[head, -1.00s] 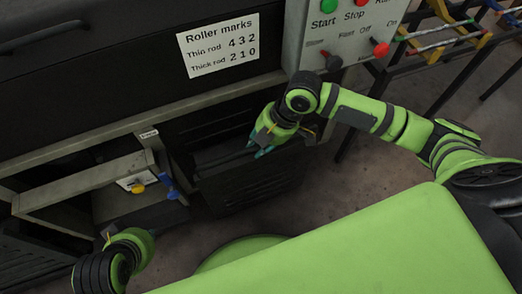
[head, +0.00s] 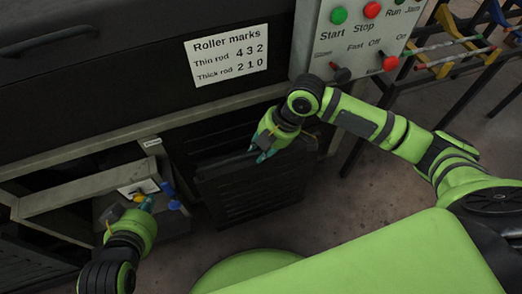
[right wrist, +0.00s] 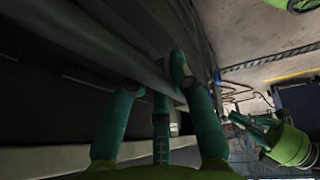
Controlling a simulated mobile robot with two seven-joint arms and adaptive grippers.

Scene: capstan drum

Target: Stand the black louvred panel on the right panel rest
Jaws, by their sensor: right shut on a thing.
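The black louvred panel (head: 252,194) stands tilted in front of the dark opening below the machine's long rail. My right gripper (head: 262,153) is shut on its top edge. In the right wrist view, teal fingers (right wrist: 160,95) straddle the dark edge of the panel (right wrist: 192,40). My left gripper (head: 147,204) is at the open bay on the left, close by the yellow knob (head: 139,197) and blue handle (head: 170,196). Whether its fingers touch either, or are open, I cannot tell. I cannot make out the right panel rest.
The control box (head: 355,40) with green and red buttons hangs above and right of the panel. A rack with coloured rods (head: 455,55) stands at the far right. Another dark slatted surface (head: 30,265) is at the lower left. Floor right of the panel is clear.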

